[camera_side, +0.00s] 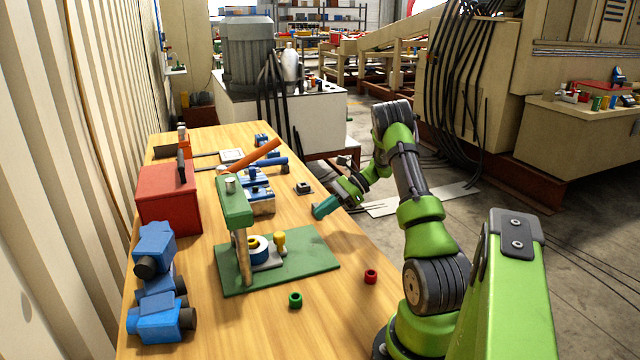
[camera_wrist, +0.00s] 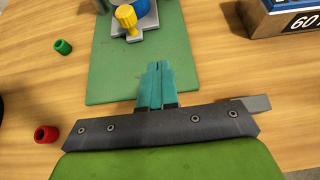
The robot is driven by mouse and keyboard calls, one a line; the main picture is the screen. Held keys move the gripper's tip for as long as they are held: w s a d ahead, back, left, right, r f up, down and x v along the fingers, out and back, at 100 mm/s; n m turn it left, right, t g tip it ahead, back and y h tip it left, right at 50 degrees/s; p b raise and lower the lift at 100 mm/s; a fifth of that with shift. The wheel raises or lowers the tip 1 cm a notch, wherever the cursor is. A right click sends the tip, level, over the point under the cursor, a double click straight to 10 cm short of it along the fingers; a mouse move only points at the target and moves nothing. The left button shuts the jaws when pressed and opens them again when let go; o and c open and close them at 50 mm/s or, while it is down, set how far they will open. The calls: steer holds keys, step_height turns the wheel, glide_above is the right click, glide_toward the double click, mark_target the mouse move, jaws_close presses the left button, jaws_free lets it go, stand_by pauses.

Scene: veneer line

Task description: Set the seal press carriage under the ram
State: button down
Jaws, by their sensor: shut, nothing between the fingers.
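The seal press has a green arm (camera_side: 234,207) on an upright post, standing on a green base plate (camera_side: 313,263). Its grey carriage (camera_side: 268,265) carries a blue round part (camera_side: 262,250) and a yellow knob (camera_side: 280,241). The post partly hides the carriage, so I cannot tell how it lines up with the ram. The wrist view shows the yellow knob (camera_wrist: 126,17), part of the grey carriage (camera_wrist: 148,22) and the base plate (camera_wrist: 110,75). My gripper (camera_side: 322,208) is shut and empty, apart from the knob, near the table's right edge. Its teal fingertips (camera_wrist: 157,66) lie together over the plate's near end.
A green ring (camera_side: 295,300) and a red ring (camera_side: 371,276) lie on the wood table in front of the plate. A red box (camera_side: 168,197) and blue tool (camera_side: 158,290) stand left. A box marked 60 (camera_wrist: 285,20) stands beyond the plate's right side.

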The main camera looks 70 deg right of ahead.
glide_toward(270, 241)
steer(key=w+a+f, duration=0.2)
steer(key=f, duration=0.1)
steer(key=shift+w+a+f, duration=0.1)
steer(key=shift+w+a, duration=0.5)
steer(key=shift+w, duration=0.05)
steer(key=w+a, duration=0.3)
